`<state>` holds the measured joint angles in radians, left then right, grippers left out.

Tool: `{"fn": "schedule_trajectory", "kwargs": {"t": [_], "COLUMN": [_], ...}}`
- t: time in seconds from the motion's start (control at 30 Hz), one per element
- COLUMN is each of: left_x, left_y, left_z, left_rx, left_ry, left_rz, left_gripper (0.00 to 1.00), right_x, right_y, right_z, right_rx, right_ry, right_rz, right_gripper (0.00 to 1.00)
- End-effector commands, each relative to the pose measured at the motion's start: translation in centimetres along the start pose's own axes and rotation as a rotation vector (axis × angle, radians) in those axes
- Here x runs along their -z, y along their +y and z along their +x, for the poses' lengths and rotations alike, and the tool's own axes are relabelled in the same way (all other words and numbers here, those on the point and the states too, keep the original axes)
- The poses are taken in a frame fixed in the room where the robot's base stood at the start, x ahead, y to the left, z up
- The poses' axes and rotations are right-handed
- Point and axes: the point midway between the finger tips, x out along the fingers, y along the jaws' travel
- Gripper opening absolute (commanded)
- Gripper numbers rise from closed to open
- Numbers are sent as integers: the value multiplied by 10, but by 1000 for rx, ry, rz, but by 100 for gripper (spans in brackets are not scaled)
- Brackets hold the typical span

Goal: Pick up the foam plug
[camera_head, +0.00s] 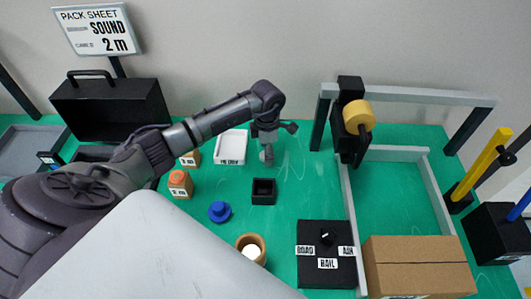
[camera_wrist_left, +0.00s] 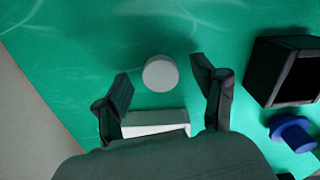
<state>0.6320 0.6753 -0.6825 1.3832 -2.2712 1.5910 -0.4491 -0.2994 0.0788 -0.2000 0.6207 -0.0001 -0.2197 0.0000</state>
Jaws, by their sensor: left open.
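A pale grey round plug (camera_wrist_left: 160,73), which looks like the foam plug, stands on the green mat. In the head view it shows as a small grey piece (camera_head: 267,156) just below my left gripper (camera_head: 268,135). In the left wrist view my left gripper (camera_wrist_left: 162,88) is open, its two fingers spread to either side of and a little nearer than the plug. No contact between fingers and plug shows. My right gripper is in neither view.
A white tray (camera_head: 231,145) lies left of the plug. A black open box (camera_head: 263,191) and a blue knobbed piece (camera_head: 219,211) stand nearer. A cardboard box (camera_head: 418,265) and a grey frame (camera_head: 350,210) are at the right. Bare mat lies right of the plug.

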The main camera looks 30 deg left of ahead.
Motion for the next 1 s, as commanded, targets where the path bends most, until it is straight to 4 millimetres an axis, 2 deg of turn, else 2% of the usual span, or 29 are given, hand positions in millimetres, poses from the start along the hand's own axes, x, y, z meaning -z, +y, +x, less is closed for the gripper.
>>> {"fn": "schedule_trajectory", "kwargs": {"t": [0.27,0.37,0.6,0.87,1.0], "left_x": [0,0,0,0,0], "left_y": [0,0,0,0,2], "left_z": [6,6,5,4,-8], "left_rx": [-1,-1,-1,-1,-5], "left_ry": [1,1,0,0,-3], "left_rz": [0,0,0,0,0], "left_gripper": [70,57,17,16,16], "right_x": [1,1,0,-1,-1], "right_y": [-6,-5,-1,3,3], "right_z": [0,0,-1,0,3], "right_rx": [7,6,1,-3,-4], "right_ry": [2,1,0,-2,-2], "right_rz": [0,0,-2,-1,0], "right_gripper": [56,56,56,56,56]}}
